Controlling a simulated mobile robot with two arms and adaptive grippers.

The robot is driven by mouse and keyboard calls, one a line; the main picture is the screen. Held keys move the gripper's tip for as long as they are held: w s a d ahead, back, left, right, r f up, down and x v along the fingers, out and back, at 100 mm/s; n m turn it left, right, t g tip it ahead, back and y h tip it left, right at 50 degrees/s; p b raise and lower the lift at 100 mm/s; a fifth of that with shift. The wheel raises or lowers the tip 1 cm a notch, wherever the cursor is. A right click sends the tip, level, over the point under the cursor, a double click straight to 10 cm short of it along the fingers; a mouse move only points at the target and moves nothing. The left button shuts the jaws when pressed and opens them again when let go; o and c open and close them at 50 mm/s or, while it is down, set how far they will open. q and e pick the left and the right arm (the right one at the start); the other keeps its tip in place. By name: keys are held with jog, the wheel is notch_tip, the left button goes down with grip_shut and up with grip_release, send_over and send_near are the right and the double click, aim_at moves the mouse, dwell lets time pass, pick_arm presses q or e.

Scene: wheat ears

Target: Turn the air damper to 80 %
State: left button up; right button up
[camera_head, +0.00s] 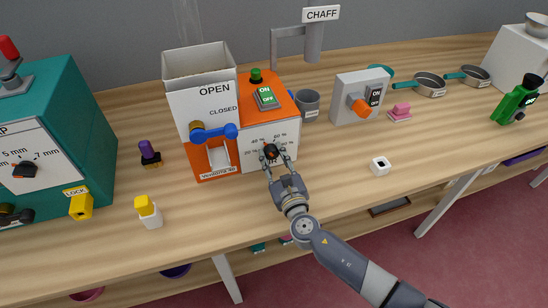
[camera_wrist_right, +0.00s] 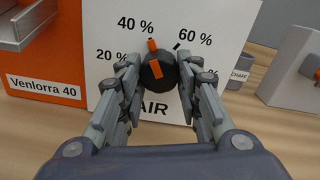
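The air damper dial is a black round knob (camera_wrist_right: 157,72) with an orange pointer, on the white front panel (camera_wrist_right: 100,50) of the orange machine. The pointer tilts slightly left of straight up, between the 40 % and 60 % marks and nearer 40 %. The 20 % mark is partly covered, and the 80 % mark is mostly hidden behind my right finger. The knob (camera_head: 270,151) also shows in the head view. My right gripper (camera_head: 277,158) is open, its fingers on either side of the knob; contact is unclear. My left gripper is not in view.
A blue-handled lever (camera_head: 215,132) stands left of the dial on the orange machine (camera_head: 285,90). The table front is mostly clear.

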dwell(0.3)
jog(key=shift+f+m+b, duration=0.1)
jog(key=shift+m+b, duration=0.4)
jog(key=shift+m, duration=0.2)
jog(key=m+b, duration=0.1)
jog(key=m, duration=0.2)
jog(key=shift+b, duration=0.35)
jog(key=m+b, duration=0.1)
jog(key=m, duration=0.2)
jog(key=shift+s+a+m, duration=0.1)
jog(key=shift+a+m, duration=0.05)
jog(key=shift+m, duration=0.25)
jog(key=m+b, duration=0.1)
jog(key=m, duration=0.2)
jog(key=shift+m+b, duration=0.3)
jog(key=shift+b, duration=0.05)
jog(key=m, duration=0.3)
jog(key=shift+a+m+b, duration=0.1)
jog(key=shift+m+b, duration=0.2)
jog(key=shift+b, duration=0.1)
jog(key=m, duration=0.2)
jog(key=shift+r+m, duration=0.2)
jog(key=shift+m, duration=0.2)
jog(key=m, duration=0.5)
jog(key=shift+r+m, duration=0.15)
jog(key=shift+m, duration=0.15)
